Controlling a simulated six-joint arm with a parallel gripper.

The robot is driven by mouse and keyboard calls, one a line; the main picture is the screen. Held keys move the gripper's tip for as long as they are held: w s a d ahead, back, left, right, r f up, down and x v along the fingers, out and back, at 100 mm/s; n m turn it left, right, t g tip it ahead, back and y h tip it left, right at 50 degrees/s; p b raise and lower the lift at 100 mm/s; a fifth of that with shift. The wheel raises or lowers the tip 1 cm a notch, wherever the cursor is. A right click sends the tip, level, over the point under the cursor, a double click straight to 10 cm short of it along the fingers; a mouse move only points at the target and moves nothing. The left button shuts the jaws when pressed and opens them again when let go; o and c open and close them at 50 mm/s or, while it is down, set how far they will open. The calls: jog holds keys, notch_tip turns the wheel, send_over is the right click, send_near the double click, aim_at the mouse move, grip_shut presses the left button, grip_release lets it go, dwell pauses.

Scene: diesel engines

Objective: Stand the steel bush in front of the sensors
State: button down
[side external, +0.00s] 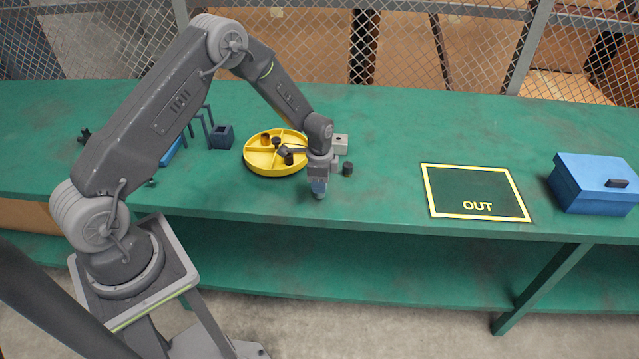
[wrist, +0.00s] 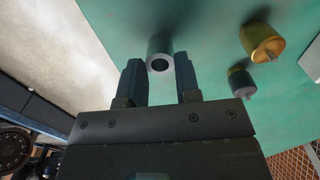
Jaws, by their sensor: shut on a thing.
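The steel bush (wrist: 160,60) is a short grey cylinder with a dark round bore, seen end-on in the wrist view. My gripper (wrist: 160,72) is shut on it, with one dark finger on each side. In the side view my gripper (side external: 319,190) points down near the bench's front edge; the bush is hard to tell from the fingers there. I cannot tell whether the bush touches the bench. A gold-topped cylinder with a pin (wrist: 262,42) and a smaller dark one with a pin (wrist: 242,83), seemingly the sensors, stand to the right in the wrist view.
A yellow divided tray (side external: 258,167) holding several dark parts is left of my gripper. A dark cylinder (side external: 347,169) and a grey block (side external: 340,143) stand close by. The OUT mat (side external: 455,190) is empty; a blue box (side external: 595,182) is far right. Green bench (side external: 390,200) is clear between.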

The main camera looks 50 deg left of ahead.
jog(key=shift+f, duration=0.4)
jog(key=shift+f, duration=0.15)
jog(key=c, duration=0.8)
grip_release()
